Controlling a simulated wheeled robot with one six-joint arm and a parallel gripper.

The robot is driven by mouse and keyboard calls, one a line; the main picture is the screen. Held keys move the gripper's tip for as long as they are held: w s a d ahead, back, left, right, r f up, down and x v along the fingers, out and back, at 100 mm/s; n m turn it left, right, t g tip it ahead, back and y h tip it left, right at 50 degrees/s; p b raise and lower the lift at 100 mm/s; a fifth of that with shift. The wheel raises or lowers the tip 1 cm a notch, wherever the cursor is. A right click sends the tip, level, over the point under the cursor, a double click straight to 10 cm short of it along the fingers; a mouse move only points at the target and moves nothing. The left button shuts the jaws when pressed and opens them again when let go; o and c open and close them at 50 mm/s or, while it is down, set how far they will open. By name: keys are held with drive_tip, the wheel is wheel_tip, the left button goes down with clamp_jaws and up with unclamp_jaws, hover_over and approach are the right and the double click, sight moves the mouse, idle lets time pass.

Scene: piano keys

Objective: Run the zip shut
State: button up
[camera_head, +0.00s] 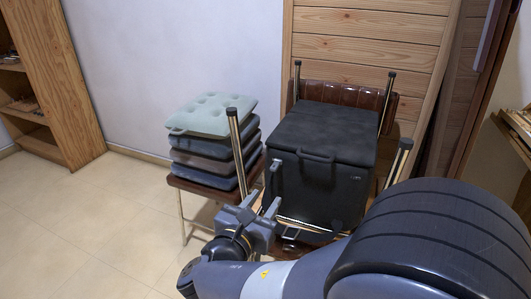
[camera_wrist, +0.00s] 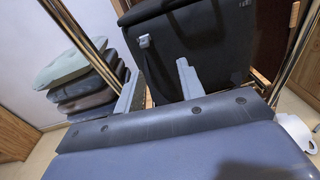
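A black soft-sided box-shaped bag (camera_head: 321,133) with a flat lid stands on a brown chair. A small grey tab (camera_head: 276,164), which looks like the zip pull, sits at its upper left front edge. In the wrist view the bag (camera_wrist: 212,50) fills the upper middle, with the grey tab (camera_wrist: 144,41) on its left side. My gripper (camera_head: 262,203) is in front of the bag's lower left, below the tab. Its two grey fingers stand apart in the wrist view (camera_wrist: 157,82), with nothing between them. I cannot make out the zip's teeth.
The chair (camera_head: 347,94) has metal posts with black caps around the bag; one post (camera_head: 237,150) rises close to my gripper. A stack of cushions (camera_head: 213,115) sits on a stool to the left. Floor (camera_head: 95,225) at the left is clear.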

sight(273, 169)
drive_tip(key=shift+n+t+y, duration=0.3)
drive_tip(key=shift+n+t, duration=0.1)
drive_tip(key=shift+n, duration=0.1)
drive_tip(key=b+x, duration=0.1)
drive_tip(key=x, duration=0.2)
drive_tip(key=a+b+x, duration=0.1)
drive_tip(key=x, duration=0.3)
drive_tip(key=b+x, duration=0.1)
drive_tip(key=x, duration=0.2)
drive_tip(key=shift+w+a+r, duration=0.25)
drive_tip(key=shift+w+r, duration=0.1)
drive_tip(key=shift+w, duration=0.25)
clamp_jaws()
